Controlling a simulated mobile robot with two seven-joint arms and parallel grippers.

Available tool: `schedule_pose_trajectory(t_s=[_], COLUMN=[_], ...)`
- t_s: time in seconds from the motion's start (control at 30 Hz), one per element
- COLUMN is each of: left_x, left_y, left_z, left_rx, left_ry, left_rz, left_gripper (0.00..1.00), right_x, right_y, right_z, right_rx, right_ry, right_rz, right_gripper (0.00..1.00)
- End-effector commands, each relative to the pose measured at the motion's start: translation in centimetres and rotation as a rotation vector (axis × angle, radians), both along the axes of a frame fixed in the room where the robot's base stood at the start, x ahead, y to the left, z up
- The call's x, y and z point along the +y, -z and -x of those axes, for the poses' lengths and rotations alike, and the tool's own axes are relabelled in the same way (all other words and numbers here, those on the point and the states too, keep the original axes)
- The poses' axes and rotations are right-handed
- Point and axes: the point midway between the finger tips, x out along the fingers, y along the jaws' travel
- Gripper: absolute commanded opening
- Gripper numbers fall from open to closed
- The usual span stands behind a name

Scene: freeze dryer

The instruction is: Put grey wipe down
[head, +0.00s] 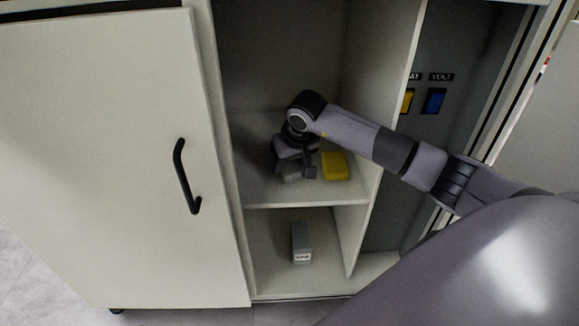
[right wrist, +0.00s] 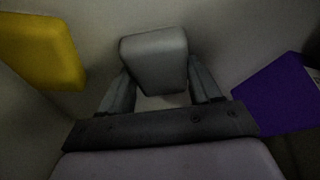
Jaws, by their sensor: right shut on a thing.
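The grey wipe (right wrist: 153,58) is a small rounded grey block between the two fingers of my right gripper (right wrist: 160,82) in the right wrist view. The gripper is shut on it. In the head view my right gripper (head: 294,168) reaches down into the cabinet's upper compartment, low over its shelf (head: 262,190). The grey wipe is partly hidden there by the gripper. I cannot tell whether it touches the shelf. My left gripper is not in view.
A yellow wipe (head: 335,166) lies on the shelf just right of the gripper. A purple block (right wrist: 272,97) shows in the right wrist view. A small grey box (head: 301,242) stands in the lower compartment. The cabinet door (head: 100,160) is open at left; a divider (head: 385,90) bounds the right.

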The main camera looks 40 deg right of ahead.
Motion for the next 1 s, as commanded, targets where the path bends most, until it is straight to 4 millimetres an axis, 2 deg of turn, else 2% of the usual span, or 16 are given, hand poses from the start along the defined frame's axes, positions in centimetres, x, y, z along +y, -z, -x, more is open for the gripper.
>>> schedule_pose_trajectory(t_s=[0.37, 0.4, 0.43, 0.47, 0.8, 0.87, 1.0], left_x=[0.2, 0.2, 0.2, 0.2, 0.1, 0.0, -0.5], left_y=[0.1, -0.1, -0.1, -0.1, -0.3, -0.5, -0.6], left_z=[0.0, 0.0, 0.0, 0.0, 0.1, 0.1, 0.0], left_rx=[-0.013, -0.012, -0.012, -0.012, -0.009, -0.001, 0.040], left_ry=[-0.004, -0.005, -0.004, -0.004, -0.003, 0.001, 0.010], left_rz=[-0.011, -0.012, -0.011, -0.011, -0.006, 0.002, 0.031], left_gripper=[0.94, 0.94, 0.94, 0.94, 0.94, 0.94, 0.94], right_x=[-0.1, -0.1, -0.1, -0.1, 0.0, 0.0, 0.0], right_y=[0.4, 0.2, 0.2, 0.2, -0.1, -0.7, -3.2], right_z=[-0.1, -0.1, 0.0, 0.0, 0.0, 0.1, 1.0], right_rx=[-0.002, -0.002, -0.002, -0.002, -0.001, -0.002, -0.006], right_ry=[0.000, 0.001, 0.000, 0.000, 0.000, -0.001, 0.000], right_rz=[0.001, 0.000, 0.000, 0.000, 0.000, 0.002, 0.003], right_gripper=[0.39, 0.76, 0.86, 0.88, 0.88, 0.88, 0.88])
